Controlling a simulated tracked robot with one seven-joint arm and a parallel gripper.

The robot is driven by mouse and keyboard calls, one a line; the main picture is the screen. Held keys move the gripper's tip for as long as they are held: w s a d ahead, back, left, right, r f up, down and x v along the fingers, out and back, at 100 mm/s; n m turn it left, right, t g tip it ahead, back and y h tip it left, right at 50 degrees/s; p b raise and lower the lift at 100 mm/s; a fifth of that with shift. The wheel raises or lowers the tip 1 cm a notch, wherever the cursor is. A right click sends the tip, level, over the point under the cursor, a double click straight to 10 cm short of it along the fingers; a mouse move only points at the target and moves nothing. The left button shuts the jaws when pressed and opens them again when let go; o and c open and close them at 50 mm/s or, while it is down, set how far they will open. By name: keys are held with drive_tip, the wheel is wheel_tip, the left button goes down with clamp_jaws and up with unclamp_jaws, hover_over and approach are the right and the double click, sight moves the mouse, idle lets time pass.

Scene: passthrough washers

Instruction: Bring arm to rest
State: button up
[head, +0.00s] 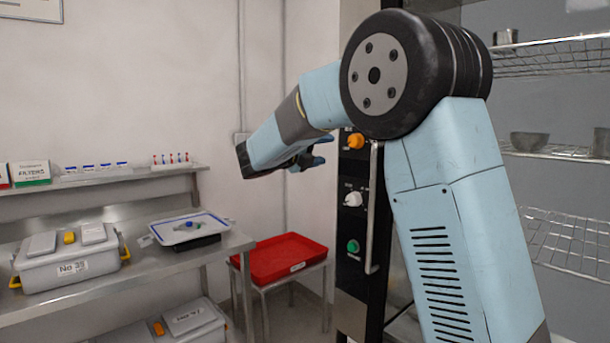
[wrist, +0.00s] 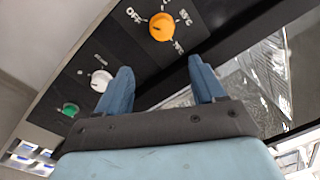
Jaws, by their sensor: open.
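My arm is raised and bent across the right half of the head view, in front of the washer's control panel (head: 353,190). My gripper (head: 314,154) is at the end of the arm, left of the orange knob (head: 356,141), with its fingers pointing towards the right. In the wrist view my gripper (wrist: 160,82) has its two blue fingers spread apart with nothing between them. The orange knob (wrist: 162,27) lies beyond the fingertips, apart from them. The white knob (wrist: 101,80) and green button (wrist: 70,110) are left of the fingers.
A steel bench (head: 150,263) holds a grey lidded box (head: 68,272) and a white tray (head: 190,228). A red tray (head: 283,255) stands on a low stand. A vertical handle (head: 372,210) and wire shelves (head: 565,152) are at the right. Open space lies above the red tray.

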drive_tip(key=s+d+f+m+g+y, duration=0.3)
drive_tip(key=s+d+f+m, duration=0.1)
drive_tip(key=s+d+m, duration=0.5)
drive_tip(key=s+d+f+m+g+y, duration=0.35)
drive_tip(key=s+d+m, duration=0.35)
drive_tip(key=s, duration=0.3)
drive_tip(key=s+a+f+m+y, duration=0.1)
drive_tip(key=s+f+m+y, duration=0.2)
drive_tip(key=s+m, duration=0.4)
drive_tip(key=s+a+f+m+t+y, duration=0.1)
drive_tip(key=s+a+f+m+y, duration=0.1)
drive_tip(key=s+m, duration=0.5)
drive_tip(key=s+a+f+m+t+y, duration=0.1)
drive_tip(key=s+f+m+y, duration=0.2)
drive_tip(key=s+m, duration=0.4)
drive_tip(key=shift+s+a+f+y, duration=0.25)
drive_tip(key=shift+s+f+y, duration=0.1)
drive_tip(key=shift+s+f, duration=0.25)
drive_tip(key=shift+w, duration=0.1)
